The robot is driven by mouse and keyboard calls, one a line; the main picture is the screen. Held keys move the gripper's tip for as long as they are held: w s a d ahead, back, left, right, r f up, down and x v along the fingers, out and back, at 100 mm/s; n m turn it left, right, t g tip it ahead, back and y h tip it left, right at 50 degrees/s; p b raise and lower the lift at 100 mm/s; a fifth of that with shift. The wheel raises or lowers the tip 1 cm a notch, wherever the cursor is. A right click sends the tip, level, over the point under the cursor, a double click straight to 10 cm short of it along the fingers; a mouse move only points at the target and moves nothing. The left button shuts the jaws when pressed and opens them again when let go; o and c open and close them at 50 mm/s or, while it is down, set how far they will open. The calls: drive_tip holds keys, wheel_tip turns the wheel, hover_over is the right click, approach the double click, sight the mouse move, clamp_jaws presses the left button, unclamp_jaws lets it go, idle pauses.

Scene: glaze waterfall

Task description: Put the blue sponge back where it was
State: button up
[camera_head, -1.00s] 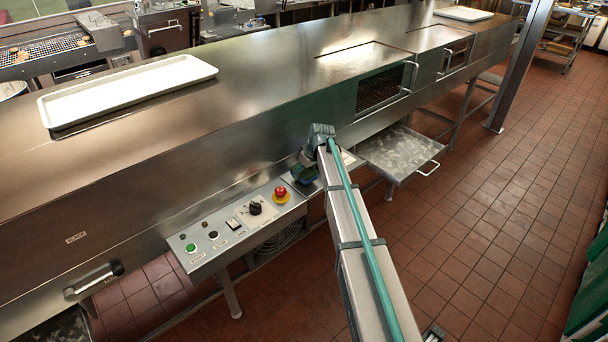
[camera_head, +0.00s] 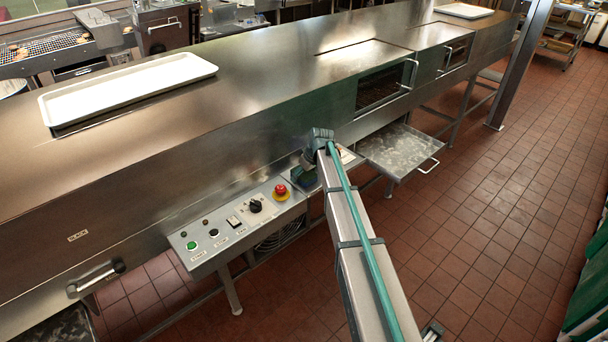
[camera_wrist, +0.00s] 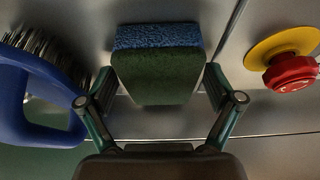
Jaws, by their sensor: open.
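The sponge (camera_wrist: 158,72) has a blue layer and a dark green layer.
A blue brush (camera_wrist: 40,95) with bristles lies close left of the sponge. A red emergency button (camera_wrist: 290,73) on a yellow base is to the right; it also shows on the control panel (camera_head: 232,262). A white tray (camera_head: 130,88) rests on the steel machine top.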

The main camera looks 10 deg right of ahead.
drive_tip(key=shift+r, duration=0.3)
drive_tip(key=b+v, duration=0.2)
drive_tip(key=v, duration=0.9)
drive_tip(key=shift+r, duration=0.35)
drive_tip(key=shift+s+d, duration=0.1)
